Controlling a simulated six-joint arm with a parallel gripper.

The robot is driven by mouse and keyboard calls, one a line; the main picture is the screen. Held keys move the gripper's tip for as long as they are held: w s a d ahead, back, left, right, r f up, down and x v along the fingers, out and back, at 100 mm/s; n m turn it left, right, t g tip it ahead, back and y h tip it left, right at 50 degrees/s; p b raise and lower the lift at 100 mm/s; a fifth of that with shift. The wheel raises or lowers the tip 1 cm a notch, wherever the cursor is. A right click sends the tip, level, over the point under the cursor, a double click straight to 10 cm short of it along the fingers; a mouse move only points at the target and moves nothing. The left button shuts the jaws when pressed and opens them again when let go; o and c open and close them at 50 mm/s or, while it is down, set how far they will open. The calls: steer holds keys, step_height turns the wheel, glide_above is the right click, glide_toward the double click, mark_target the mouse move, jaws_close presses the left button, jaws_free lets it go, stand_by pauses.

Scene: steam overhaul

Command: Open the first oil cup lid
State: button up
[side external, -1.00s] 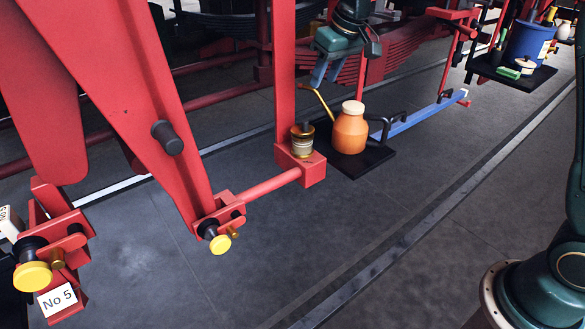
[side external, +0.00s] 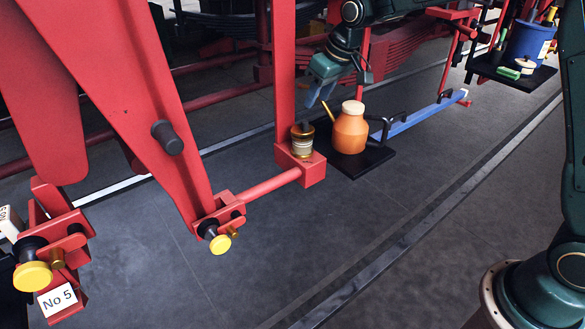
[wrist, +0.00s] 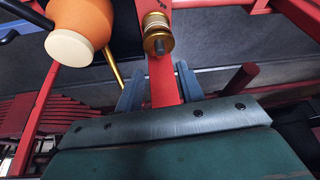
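The oil cup (side external: 301,141) is a small brass and glass-like cylinder with a dark top and knob, upright on a red block at the end of a red rod. Its lid looks closed. In the wrist view the cup (wrist: 158,34) shows beyond the fingertips, with its dark knob towards me. My gripper (side external: 318,100) is above and slightly right of the cup, tilted down, and apart from it. In the wrist view my gripper (wrist: 161,70) has its two blue fingers spread with nothing held between them.
An orange oil can (side external: 351,131) with a pale cap stands on a black tray (side external: 378,160) right of the cup; its brass spout (side external: 328,114) rises close to my fingers. A red upright (side external: 284,70) stands behind the cup. The floor in front is clear.

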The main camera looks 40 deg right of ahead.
mark_target(307, 122)
steer(key=x, duration=0.8)
steer(key=shift+f, duration=0.15)
steer(key=shift+w, duration=0.1)
jaws_close()
